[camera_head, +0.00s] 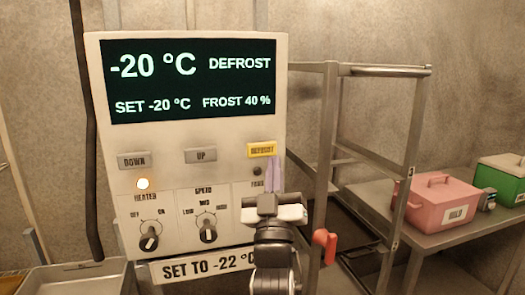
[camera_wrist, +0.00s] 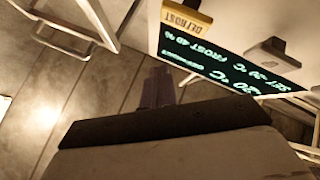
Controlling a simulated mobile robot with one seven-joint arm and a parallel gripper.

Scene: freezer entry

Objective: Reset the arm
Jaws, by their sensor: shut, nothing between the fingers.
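My gripper (camera_head: 273,178) is in front of the lower right of the control panel (camera_head: 225,165), its fingers together and pointing up, just below the yellow DEFROST button (camera_head: 262,150). In the wrist view my gripper (camera_wrist: 158,85) shows its closed fingers, with the DEFROST button (camera_wrist: 187,20) beyond them. I cannot tell whether the fingertips touch the panel. The display (camera_head: 190,80) reads -20 °C, DEFROST, SET -20 °C and FROST 40 %. A round light (camera_head: 143,183) above the heater knob glows. My wrist hides part of the "SET TO -22 °C" label (camera_head: 200,267).
A metal frame (camera_head: 325,150) with a red handle (camera_head: 325,245) stands right of the panel. A table (camera_head: 435,238) at the right holds a pink box (camera_head: 440,200) and a green box (camera_head: 503,178). A metal tray (camera_head: 70,280) is at the lower left.

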